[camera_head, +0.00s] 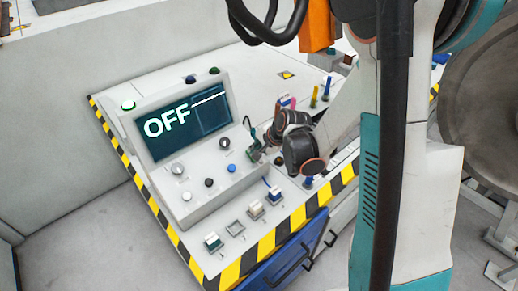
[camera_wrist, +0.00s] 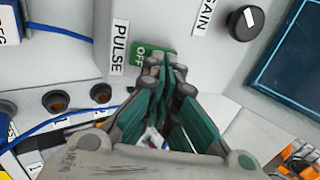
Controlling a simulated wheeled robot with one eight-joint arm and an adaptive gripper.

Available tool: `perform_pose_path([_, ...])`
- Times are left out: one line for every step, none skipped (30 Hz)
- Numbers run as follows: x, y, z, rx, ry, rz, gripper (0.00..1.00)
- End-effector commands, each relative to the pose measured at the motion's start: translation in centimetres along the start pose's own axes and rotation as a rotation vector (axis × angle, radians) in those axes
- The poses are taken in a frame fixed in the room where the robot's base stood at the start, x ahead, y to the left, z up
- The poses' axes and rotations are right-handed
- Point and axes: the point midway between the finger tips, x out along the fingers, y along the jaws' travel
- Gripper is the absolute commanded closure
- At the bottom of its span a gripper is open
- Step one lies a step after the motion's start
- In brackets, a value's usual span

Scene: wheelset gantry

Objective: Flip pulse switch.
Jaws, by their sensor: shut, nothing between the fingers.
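In the wrist view, a white label reading PULSE (camera_wrist: 119,47) stands beside a small green plate marked OFF (camera_wrist: 141,55) on the console panel. The pulse switch itself is hidden behind my fingertips. My gripper (camera_wrist: 166,66) is shut with nothing between its fingers, and its tips overlap the green plate; I cannot tell whether they touch it. In the head view, my gripper (camera_head: 257,154) is at the right end of the sloped console (camera_head: 207,192). The console's screen (camera_head: 205,128) reads OFF in large letters.
A black knob (camera_wrist: 244,22) sits beside another label. Sockets and plugs sit along the table edge with yellow-black stripes (camera_head: 268,243). A blue cable (camera_wrist: 65,123) runs at left. A large wheel (camera_head: 480,100) stands at right.

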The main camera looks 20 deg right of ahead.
Motion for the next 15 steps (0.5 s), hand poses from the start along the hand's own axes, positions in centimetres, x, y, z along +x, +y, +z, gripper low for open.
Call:
perform_pose_path([0.02,-0.01,0.01,0.000,0.000,0.000,1.00])
perform_pose_path([0.01,-0.01,0.01,0.000,0.000,0.000,1.00])
perform_pose_path([0.00,-0.02,0.01,0.000,0.000,0.000,1.00])
perform_pose_path([-0.01,-0.02,0.01,0.000,0.000,0.000,1.00])
perform_pose_path([-0.01,-0.02,0.01,0.000,0.000,0.000,1.00])
perform_pose_path([-0.02,-0.02,0.01,0.000,0.000,0.000,1.00])
perform_pose_path([-0.01,-0.02,0.01,0.000,0.000,0.000,1.00])
perform_pose_path([0.00,-0.03,0.02,0.000,0.000,0.001,1.00])
perform_pose_path([0.07,-0.08,0.03,-0.001,-0.001,0.008,1.00])
perform_pose_path([0.17,-0.15,0.05,-0.002,-0.002,0.017,1.00])
perform_pose_path([0.31,-0.26,0.08,-0.003,-0.003,0.030,1.00])
perform_pose_path([0.55,-0.39,0.10,-0.004,-0.003,0.057,1.00])
perform_pose_path([0.75,-0.56,0.13,-0.004,-0.004,0.080,1.00])
perform_pose_path([0.90,-0.65,0.11,-0.004,-0.003,0.108,1.00])
perform_pose_path([0.90,-0.47,0.02,-0.001,-0.002,0.109,1.00])
